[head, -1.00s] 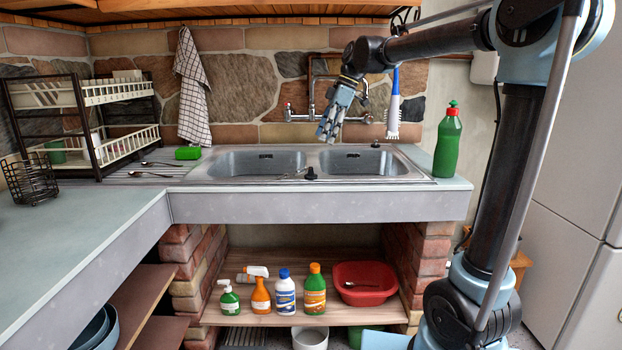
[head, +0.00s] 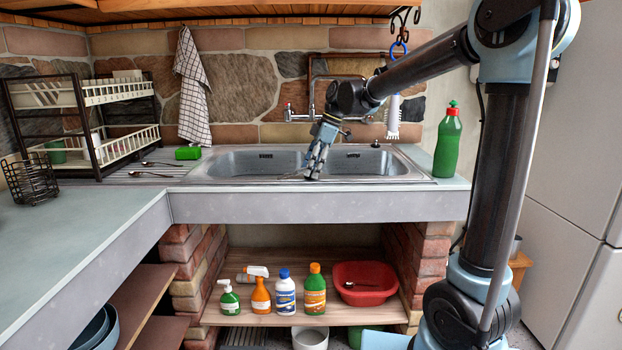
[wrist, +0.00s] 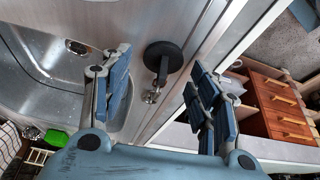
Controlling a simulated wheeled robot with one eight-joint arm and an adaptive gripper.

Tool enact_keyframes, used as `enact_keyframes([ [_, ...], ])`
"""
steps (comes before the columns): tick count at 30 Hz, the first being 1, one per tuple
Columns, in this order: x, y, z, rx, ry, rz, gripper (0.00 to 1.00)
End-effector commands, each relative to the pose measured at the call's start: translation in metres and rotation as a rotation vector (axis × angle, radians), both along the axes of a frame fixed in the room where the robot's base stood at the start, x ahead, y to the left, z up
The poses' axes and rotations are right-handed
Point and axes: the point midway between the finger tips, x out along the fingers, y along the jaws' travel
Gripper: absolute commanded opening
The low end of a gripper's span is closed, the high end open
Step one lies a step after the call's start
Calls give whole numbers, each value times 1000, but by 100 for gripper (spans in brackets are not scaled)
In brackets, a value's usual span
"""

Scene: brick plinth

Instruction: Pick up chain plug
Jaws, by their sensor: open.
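The chain plug (wrist: 165,56) is a round black disc with a stem and a short metal chain end. It lies on the steel rim between the basin and the sink's front edge. In the wrist view it shows between the two fingers of my gripper (wrist: 160,82), apart from both. In the head view my gripper (head: 313,174) points down at the front rim between the two basins and hides the plug. The fingers are spread and hold nothing. I cannot tell the exact height of the fingertips above the rim.
The steel sink (head: 230,182) has two basins, with a tap (head: 300,116) behind. A green bottle (head: 447,143) stands at the right end. A white brush (head: 393,118) hangs behind my arm. A green sponge (head: 188,153) and spoons lie left of the basins.

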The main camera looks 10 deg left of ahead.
Motion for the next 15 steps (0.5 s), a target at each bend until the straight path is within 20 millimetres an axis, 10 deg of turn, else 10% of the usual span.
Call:
enact_keyframes([
  [9,-1,2,-6,0,0,0,56],
  [15,-1,2,-5,0,0,0,13],
])
